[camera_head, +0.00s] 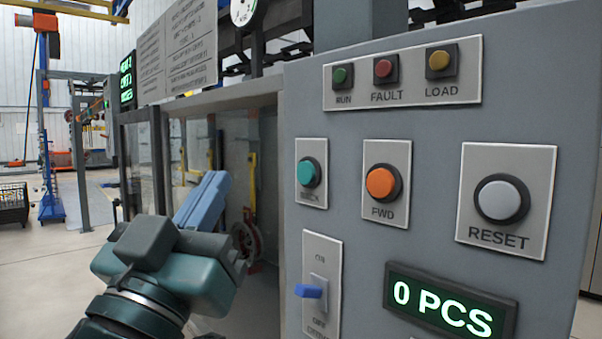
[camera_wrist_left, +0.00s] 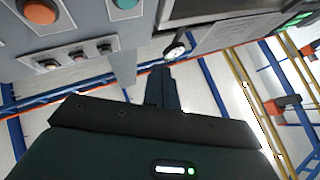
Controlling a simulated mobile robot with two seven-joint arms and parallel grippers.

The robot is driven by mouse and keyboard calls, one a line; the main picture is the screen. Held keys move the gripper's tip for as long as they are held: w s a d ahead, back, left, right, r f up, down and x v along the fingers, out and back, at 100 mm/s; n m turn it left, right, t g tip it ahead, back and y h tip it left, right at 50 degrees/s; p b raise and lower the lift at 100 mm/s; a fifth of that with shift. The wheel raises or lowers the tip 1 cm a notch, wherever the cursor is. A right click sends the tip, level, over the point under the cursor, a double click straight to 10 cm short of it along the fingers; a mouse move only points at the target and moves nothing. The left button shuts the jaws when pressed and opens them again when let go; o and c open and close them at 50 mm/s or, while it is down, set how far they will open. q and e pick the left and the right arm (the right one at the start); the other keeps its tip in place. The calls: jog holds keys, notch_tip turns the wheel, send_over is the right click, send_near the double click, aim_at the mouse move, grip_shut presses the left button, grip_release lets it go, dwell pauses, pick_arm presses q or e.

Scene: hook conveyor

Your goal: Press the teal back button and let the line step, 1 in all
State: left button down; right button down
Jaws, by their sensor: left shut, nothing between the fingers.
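The teal back button (camera_head: 309,172) sits on a small light plate at the left of the grey control panel (camera_head: 262,125). Its dark label below is hard to read. It also shows at the top edge of the left wrist view (camera_wrist_left: 125,3), cut off by the frame. My left gripper (camera_head: 238,265) is low and left of the button, apart from it, beside the panel's left edge. Its fingers (camera_wrist_left: 161,74) are shut and empty in the left wrist view. My right gripper is not in view.
Right of the teal button are the orange FWD button (camera_head: 380,183) and the grey RESET button (camera_head: 500,201). Below it is a switch with a blue lever (camera_head: 309,291). A green display (camera_head: 446,308) reads 0 PCS. RUN, FAULT and LOAD lamps (camera_head: 383,69) are above.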

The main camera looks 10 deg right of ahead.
aim_at(305, 173)
pick_arm(q)
jog(key=w+d+b, duration=0.1)
jog(key=w+d, duration=0.4)
jog(key=d, duration=0.2)
jog(key=shift+w+b, duration=0.15)
jog(key=shift+b, duration=0.2)
dwell(1.4)
jog(key=shift+d, duration=0.15)
dwell(0.5)
jog(key=shift+w+d, duration=0.25)
